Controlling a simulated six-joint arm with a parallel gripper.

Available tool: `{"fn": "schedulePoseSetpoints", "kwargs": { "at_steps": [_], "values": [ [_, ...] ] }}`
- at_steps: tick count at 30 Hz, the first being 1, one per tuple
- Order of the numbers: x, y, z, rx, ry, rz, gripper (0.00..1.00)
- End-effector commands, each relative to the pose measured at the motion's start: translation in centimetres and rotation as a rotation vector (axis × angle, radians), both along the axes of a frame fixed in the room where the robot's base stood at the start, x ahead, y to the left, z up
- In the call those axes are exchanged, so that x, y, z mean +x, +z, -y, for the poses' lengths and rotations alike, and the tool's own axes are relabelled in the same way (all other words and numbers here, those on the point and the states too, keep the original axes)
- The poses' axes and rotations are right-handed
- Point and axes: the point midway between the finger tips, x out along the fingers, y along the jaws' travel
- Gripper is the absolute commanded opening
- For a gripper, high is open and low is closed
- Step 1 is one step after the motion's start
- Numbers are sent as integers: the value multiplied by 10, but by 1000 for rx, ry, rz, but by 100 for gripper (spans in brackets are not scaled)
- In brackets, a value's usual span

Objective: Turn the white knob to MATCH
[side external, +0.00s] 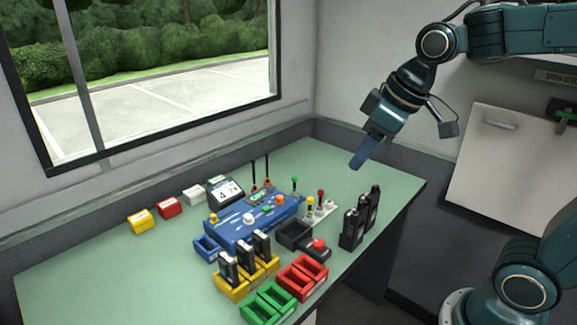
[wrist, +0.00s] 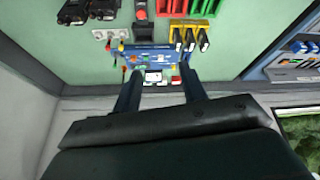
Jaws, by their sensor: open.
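The blue console (side external: 240,226) stands on the green table, with a white knob (side external: 249,218) on its near face, left of an orange knob (side external: 280,200). A small green label lies between them on the top. I cannot read the knob's setting or the word MATCH. My gripper (side external: 358,160) is high above the right part of the table, well apart from the console, open and empty. In the wrist view the two fingers (wrist: 160,88) stand apart, with the console (wrist: 150,58) small beyond them; the white knob cannot be picked out there.
Black radios (side external: 352,228) stand at the right table edge. Yellow (side external: 232,290), green (side external: 268,306) and red (side external: 303,277) bins sit in front of the console. A display (side external: 226,191) and two upright antennas stand behind it. The air above the console is clear.

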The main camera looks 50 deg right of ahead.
Motion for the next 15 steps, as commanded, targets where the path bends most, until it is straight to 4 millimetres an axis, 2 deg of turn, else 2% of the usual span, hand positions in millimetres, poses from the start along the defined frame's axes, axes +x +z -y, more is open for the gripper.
{"fn": "schedulePoseSetpoints", "kwargs": {
  "at_steps": [7,15],
  "values": [
    [57,-8,0,-10,106,-25,42],
    [117,-29,1,-13,222,-43,42]
  ]
}}
